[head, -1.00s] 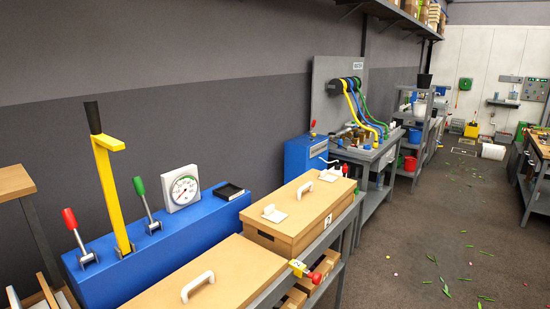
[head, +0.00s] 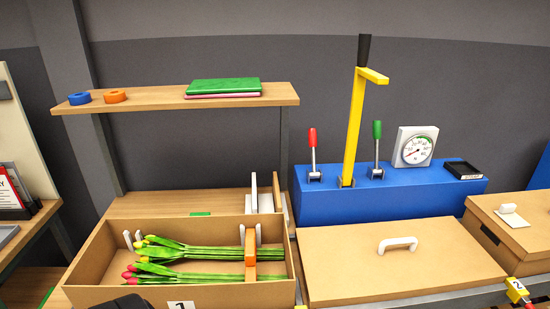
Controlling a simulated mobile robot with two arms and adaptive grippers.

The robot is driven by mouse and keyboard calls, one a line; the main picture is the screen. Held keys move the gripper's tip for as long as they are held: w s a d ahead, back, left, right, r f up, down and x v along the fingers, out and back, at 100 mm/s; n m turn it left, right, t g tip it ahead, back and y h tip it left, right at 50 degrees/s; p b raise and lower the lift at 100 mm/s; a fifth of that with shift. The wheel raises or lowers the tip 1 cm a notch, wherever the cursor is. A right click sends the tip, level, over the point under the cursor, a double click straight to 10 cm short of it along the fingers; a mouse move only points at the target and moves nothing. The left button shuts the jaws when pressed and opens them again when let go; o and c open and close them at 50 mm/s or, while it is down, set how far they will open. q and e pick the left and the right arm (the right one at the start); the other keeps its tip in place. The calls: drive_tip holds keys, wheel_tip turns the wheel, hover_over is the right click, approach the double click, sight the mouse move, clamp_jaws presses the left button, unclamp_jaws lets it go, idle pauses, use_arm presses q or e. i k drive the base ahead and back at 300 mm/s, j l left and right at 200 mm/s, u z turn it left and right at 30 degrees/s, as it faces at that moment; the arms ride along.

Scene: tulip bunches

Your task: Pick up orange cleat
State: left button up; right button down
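An orange bar-shaped piece (head: 250,248), which looks like the orange cleat, stands in the open cardboard box (head: 90,270) in the head view. It lies across the green stems near the box's right end. Tulip bunches (head: 190,252) with yellow heads and pink-red heads (head: 135,272) lie in the box, heads to the left and stems to the right. White prongs (head: 127,240) stand at the left of the stems, and more white prongs (head: 258,234) are beside the orange piece.
A shelf (head: 170,97) above holds a blue ring (head: 79,98), an orange ring (head: 115,95) and a green book (head: 224,86). A closed box (head: 350,265) with a white handle is right of the open one. Behind it is a blue lever console (head: 415,196).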

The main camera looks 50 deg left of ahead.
sight(250, 239)
drive_tip(key=u, duration=1.65)
